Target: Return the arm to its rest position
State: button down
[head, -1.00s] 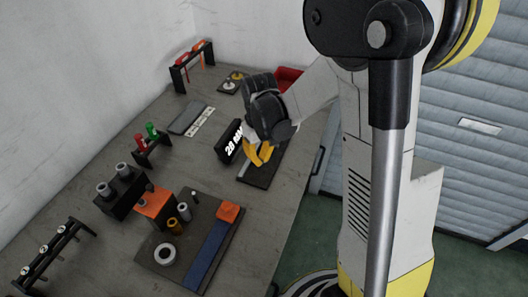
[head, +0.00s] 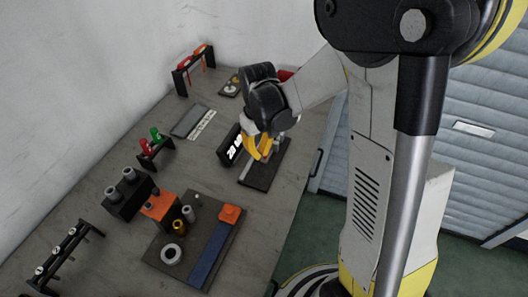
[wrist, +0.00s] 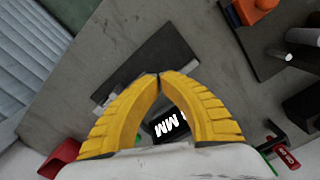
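My gripper (head: 262,153) has yellow fingers and hangs over the bench (head: 100,247), beside the black display with white characters (head: 228,150) and above a dark plate (head: 258,181). In the wrist view, the two yellow fingers of my gripper (wrist: 160,76) curve together and their tips meet. Nothing shows between them. The dark plate (wrist: 158,52) lies beyond the tips, and the display (wrist: 168,125) shows partly between the fingers. My arm reaches in from the upper right in the head view.
A dark board with a blue strip (head: 212,254) and an orange block (head: 231,214) sits at the front. Black holders (head: 128,197) stand along the left. A red bin (wrist: 62,157) is near the gripper. A wall borders the bench at the left.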

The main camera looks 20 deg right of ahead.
jog(key=shift+r+p, duration=0.55)
jog(key=shift+r, duration=0.5)
jog(key=s+a+r+m+t, duration=0.1)
jog(key=s+r+m+t, duration=0.2)
jog(key=s+r+t, duration=0.4)
jog(key=v, duration=1)
jog(key=shift+s+a, duration=0.15)
jog(key=shift+s, duration=0.2)
